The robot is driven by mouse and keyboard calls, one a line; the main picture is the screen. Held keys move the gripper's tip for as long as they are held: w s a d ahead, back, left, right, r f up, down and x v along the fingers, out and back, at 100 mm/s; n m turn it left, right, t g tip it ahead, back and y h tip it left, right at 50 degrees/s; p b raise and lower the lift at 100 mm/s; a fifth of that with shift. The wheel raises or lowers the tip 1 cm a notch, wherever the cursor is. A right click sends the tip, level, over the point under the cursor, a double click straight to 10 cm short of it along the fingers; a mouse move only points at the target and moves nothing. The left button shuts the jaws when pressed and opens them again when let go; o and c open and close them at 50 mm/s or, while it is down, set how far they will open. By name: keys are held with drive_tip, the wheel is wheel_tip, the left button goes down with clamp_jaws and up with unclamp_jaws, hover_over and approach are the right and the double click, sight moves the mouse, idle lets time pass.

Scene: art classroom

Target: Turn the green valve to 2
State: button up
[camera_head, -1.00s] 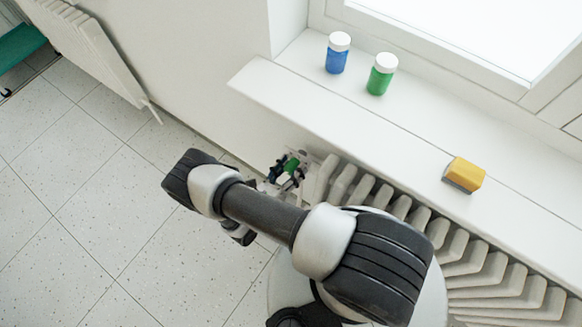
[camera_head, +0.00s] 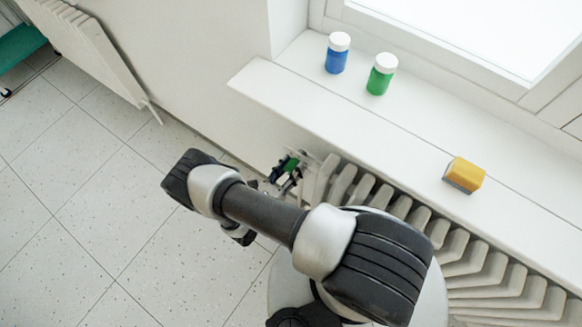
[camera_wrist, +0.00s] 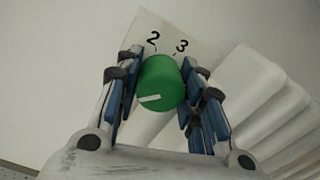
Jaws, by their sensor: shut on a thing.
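The green valve (camera_wrist: 161,80) is a round knob in the middle of the wrist view. A short white mark (camera_wrist: 149,98) shows on its face, toward the lower left. Behind it a pale plate (camera_wrist: 185,40) bears the numerals 2 (camera_wrist: 153,37) and 3 (camera_wrist: 182,45), above the knob. My gripper (camera_wrist: 160,95) is shut on the valve, with blue-padded fingers on both sides. In the head view, the green valve (camera_head: 291,165) shows small between the fingers of my gripper (camera_head: 285,172), at the radiator's left end. The numerals cannot be seen there.
The white ribbed radiator (camera_head: 465,254) runs right from the valve under the windowsill (camera_head: 300,97). On the sill stand a blue jar (camera_head: 336,60), a green jar (camera_head: 379,80) and a yellow sponge (camera_head: 466,172). Open tiled floor (camera_head: 90,220) lies to the left.

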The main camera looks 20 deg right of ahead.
drive_tip(key=m, duration=1.4)
drive_tip(key=shift+s+d+p, duration=0.1)
drive_tip(key=shift+p, duration=0.3)
drive_tip(key=shift+m+p, duration=0.35)
drive_tip(key=shift+m, duration=1.75)
drive_tip(key=shift+f, duration=0.1)
drive_tip(key=o, duration=1.1)
drive_tip(key=shift+c, duration=0.2)
